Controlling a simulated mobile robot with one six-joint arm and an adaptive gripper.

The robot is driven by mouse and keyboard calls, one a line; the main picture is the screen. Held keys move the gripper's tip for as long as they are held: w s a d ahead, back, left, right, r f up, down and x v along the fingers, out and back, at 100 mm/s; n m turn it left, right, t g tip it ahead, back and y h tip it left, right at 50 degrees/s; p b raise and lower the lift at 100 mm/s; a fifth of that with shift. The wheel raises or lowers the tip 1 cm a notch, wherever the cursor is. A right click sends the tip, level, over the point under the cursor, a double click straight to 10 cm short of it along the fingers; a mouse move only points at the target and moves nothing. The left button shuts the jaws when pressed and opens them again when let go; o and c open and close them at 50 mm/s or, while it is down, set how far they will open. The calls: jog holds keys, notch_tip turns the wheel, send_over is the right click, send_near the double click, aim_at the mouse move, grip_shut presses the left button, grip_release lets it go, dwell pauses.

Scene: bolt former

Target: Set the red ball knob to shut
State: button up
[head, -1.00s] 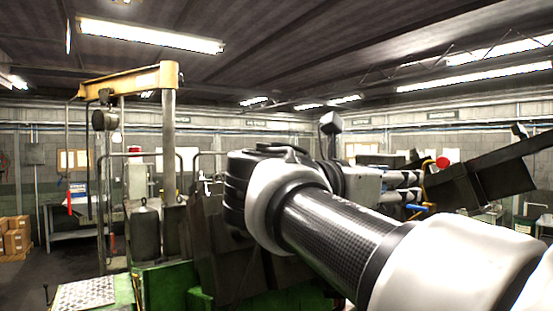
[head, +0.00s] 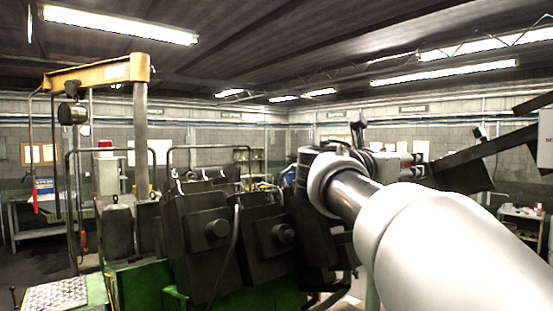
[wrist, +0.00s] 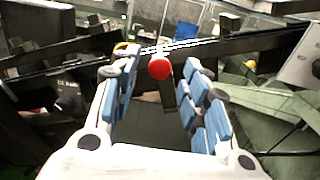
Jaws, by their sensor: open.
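The red ball knob (wrist: 159,68) shows in the wrist view, just above centre, in the gap between the tips of my fingers. A dark bar or lever runs below it. My gripper (wrist: 160,62) is open, with blue-padded fingers on the left and right of the knob. I see no finger clearly touching it, and the depth between them is hard to judge.
Dark machine housings (head: 205,235) on a green base (head: 145,285) stand left of my arm. A dark sloping chute (head: 490,150) lies to the right. A yellow crane arm (head: 100,72) rises at the left. Long dark bars cross behind the knob in the wrist view.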

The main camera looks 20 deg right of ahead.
jog(key=shift+x, duration=0.85)
jog(key=shift+c, duration=0.2)
grip_shut()
